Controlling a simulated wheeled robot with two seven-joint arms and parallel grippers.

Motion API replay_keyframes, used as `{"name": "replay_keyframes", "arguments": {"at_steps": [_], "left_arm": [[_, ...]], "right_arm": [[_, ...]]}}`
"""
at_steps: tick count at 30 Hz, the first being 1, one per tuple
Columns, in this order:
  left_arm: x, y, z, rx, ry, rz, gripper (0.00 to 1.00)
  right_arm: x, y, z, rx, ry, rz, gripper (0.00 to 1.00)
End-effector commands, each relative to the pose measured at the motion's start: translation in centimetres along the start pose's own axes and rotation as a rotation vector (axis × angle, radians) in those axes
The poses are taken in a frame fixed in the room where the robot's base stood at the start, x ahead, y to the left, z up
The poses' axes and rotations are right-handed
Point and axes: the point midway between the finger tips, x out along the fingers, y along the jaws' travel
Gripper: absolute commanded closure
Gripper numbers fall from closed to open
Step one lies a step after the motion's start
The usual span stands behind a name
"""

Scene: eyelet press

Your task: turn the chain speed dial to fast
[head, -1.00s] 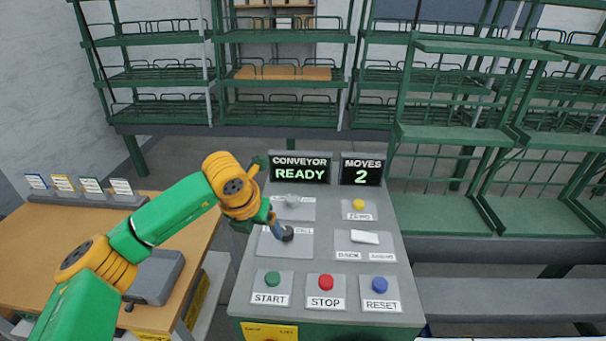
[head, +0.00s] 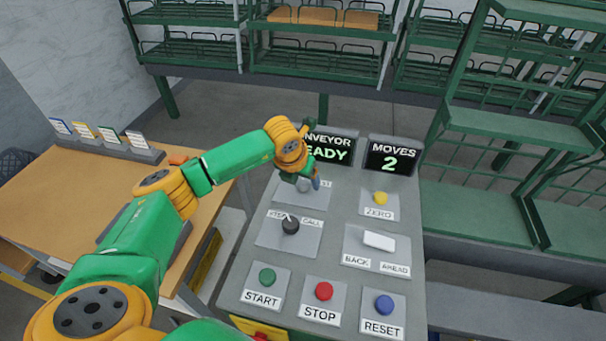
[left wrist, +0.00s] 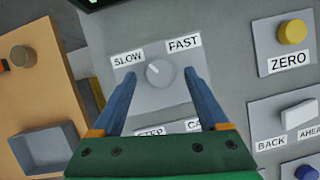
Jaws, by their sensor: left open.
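The chain speed dial is a small light grey knob (left wrist: 159,72) on a grey plate, with a SLOW label (left wrist: 128,60) at upper left and a FAST label (left wrist: 184,44) at upper right. Its pale mark appears to point to the upper left, toward SLOW. In the head view the dial (head: 304,185) is partly hidden by my arm. My left gripper (left wrist: 160,76) is open, its blue fingers on either side of the dial with gaps; I cannot tell how far above the plate the tips are. The left gripper also shows in the head view (head: 311,183). My right gripper is not in view.
A black STEP/CALL knob (head: 290,226) sits just nearer. A yellow ZERO button (head: 380,198) and a white BACK/AHEAD rocker (head: 379,240) are to the right. START (head: 267,277), STOP (head: 324,291) and RESET (head: 384,304) buttons line the front. Displays read CONVEYOR READY and MOVES 2 (head: 394,157).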

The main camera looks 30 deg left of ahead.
Motion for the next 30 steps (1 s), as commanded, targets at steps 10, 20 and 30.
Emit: {"name": "replay_keyframes", "arguments": {"at_steps": [10,20,30], "left_arm": [[0.5,0.0,0.0,0.001,-0.002,0.000,0.42],[0.5,0.0,0.0,0.002,-0.002,0.000,1.00],[0.8,0.1,-0.1,0.102,-0.004,-0.041,1.00]], "right_arm": [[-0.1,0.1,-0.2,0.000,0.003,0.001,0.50],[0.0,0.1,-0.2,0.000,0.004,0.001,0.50],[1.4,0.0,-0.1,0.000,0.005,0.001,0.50]]}}
